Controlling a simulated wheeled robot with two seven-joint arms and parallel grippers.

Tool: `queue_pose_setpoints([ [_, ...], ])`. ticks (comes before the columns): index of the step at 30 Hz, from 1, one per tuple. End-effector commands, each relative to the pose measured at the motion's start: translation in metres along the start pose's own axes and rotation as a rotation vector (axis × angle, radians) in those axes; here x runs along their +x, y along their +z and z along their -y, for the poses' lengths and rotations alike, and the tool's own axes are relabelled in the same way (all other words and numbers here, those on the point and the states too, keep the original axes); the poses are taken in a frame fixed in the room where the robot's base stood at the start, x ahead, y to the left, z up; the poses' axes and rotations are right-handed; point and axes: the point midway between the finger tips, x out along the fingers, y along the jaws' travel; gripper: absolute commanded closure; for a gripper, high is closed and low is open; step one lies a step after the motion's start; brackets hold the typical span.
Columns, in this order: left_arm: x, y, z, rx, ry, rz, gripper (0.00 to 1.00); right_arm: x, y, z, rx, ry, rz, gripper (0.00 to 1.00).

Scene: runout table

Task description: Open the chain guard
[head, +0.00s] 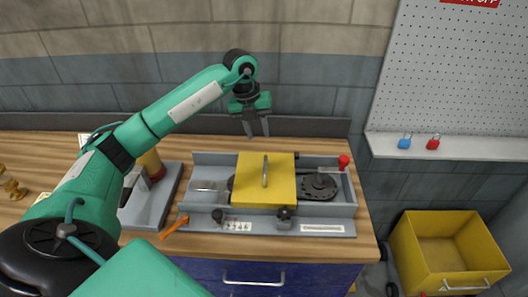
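The chain guard (247,191) is a yellow plate with an upright metal handle (265,171) on top. It lies flat over the middle of a grey open-topped housing (327,211) on the wooden bench. A dark sprocket with chain (320,186) shows to its right; the part under the guard is hidden. My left gripper (257,130) points down behind the guard's far edge and above it in the picture, apart from the handle. Its two fingers are apart with nothing between them. My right gripper is not in view.
A red knob (344,161) stands at the housing's right end. Dark clamps (284,213) sit along its front. An orange-handled tool (175,226) lies at left, near a grey stand (152,201).

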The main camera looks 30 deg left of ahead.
Motion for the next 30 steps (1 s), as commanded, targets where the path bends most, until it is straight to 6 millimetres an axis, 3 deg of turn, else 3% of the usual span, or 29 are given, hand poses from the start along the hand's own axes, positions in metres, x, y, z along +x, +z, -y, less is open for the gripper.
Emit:
queue_pose_setpoints([
  [9,0.064,-0.001,0.001,0.0,0.0,-0.005,0.67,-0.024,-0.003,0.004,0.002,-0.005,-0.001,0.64],
  [15,0.089,-0.001,0.0,0.0,-0.001,-0.002,0.67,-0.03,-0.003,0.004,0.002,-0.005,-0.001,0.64],
  [26,0.097,-0.001,0.0,0.002,-0.002,0.0,0.67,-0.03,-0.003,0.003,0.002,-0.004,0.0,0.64],
  [27,0.097,-0.001,0.0,0.002,-0.001,0.0,0.69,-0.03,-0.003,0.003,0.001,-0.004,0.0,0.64],
  [30,0.097,-0.001,0.0,0.001,-0.002,0.0,0.89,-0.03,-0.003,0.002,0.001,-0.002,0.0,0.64],
])
